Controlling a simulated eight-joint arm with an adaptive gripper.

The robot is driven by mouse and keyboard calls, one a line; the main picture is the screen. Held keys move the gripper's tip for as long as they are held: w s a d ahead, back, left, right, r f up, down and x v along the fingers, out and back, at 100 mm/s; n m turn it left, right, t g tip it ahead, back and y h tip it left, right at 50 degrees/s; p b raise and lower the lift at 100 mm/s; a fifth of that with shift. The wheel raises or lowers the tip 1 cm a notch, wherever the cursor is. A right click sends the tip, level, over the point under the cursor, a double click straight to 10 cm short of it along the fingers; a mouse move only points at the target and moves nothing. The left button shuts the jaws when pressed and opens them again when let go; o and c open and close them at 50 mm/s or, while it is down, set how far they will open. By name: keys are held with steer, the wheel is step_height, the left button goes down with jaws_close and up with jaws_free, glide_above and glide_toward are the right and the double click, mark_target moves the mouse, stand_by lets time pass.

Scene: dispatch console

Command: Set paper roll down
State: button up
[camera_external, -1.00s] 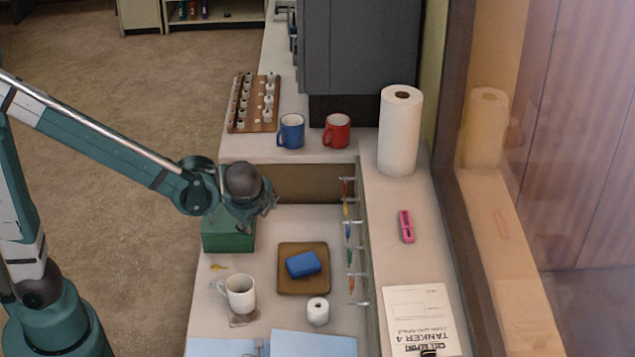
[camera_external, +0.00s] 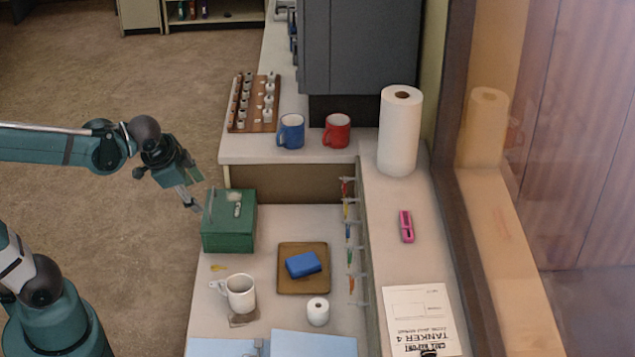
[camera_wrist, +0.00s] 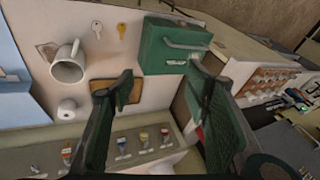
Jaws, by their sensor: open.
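A small white paper roll (camera_external: 318,312) stands upright on the lower desk, just below the brown tray; it also shows in the wrist view (camera_wrist: 67,108). A tall white paper towel roll (camera_external: 399,140) stands upright on the raised right-hand ledge. My gripper (camera_external: 191,203) is open and empty, just left of the green box, beside the desk's left edge and well away from both rolls. In the wrist view its two fingers (camera_wrist: 162,75) are spread apart, with the green box beyond them.
The green metal box (camera_external: 228,228) stands at the desk's back left. A white mug (camera_external: 240,293), a brown tray (camera_external: 290,288) with a blue block (camera_external: 303,264), and blue folders (camera_external: 312,343) share the desk. Blue (camera_external: 291,131) and red (camera_external: 337,130) mugs stand on the back shelf.

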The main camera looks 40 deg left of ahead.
steer(key=s+a+r+n+t+h, duration=0.1)
steer(key=s+a+n+t, duration=0.1)
steer(key=s+a+n, duration=0.3)
steer(key=shift+s+a+n, duration=0.25)
steer(key=shift+s+n, duration=0.75)
steer(key=shift+r, duration=0.1)
stand_by(0.6)
